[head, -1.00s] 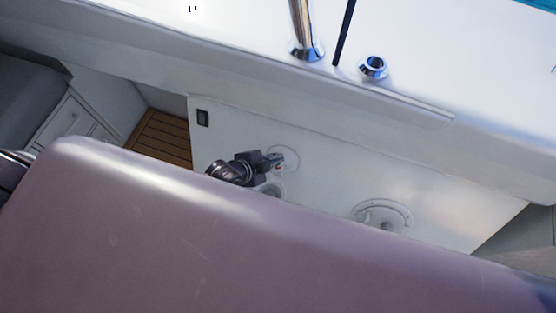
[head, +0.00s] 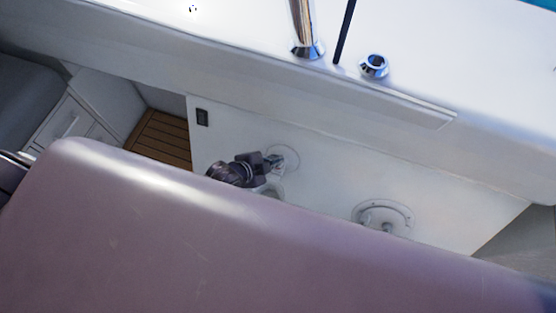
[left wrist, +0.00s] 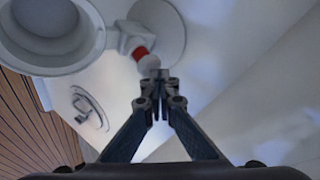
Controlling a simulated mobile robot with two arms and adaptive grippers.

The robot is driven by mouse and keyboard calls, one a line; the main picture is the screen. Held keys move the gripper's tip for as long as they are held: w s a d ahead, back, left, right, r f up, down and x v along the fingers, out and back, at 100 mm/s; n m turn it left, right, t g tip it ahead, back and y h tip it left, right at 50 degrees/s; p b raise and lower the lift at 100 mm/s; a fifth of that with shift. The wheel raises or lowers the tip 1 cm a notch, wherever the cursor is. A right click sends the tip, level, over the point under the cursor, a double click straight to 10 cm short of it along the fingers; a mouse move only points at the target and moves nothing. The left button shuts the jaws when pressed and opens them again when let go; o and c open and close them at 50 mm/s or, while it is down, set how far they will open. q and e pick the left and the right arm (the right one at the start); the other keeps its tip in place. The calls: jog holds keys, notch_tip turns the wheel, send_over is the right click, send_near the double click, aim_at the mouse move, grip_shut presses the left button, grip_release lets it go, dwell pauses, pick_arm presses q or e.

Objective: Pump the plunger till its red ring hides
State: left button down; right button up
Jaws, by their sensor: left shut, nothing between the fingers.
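The plunger (left wrist: 150,64) has a pale rounded end and a red ring (left wrist: 140,53) that shows clearly in the left wrist view. It stands out from a white fitting with a round plate (left wrist: 172,28). In the head view the round plate (head: 290,155) is on the white hatch panel, partly behind my gripper. My left gripper (head: 277,160) is shut and empty. In the left wrist view its fingertips (left wrist: 159,77) are together right at the plunger's end; I cannot tell whether they touch it. My right gripper is not in view.
A white cup-shaped part (left wrist: 45,25) is beside the plunger. A round fitting with a handle (head: 383,216) is to the right on the panel, and a small dark latch (head: 202,117) at upper left. A chrome post (head: 303,30) stands above. Slatted wooden floor (head: 160,138) is left.

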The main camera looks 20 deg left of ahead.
pick_arm(q)
jog(key=shift+f, duration=0.45)
jog(key=shift+s, duration=0.1)
dwell(0.4)
jog(key=shift+r+p, duration=1.25)
jog(key=shift+r, duration=0.2)
notch_tip(320, 180, up, 5)
jog(key=p, duration=0.5)
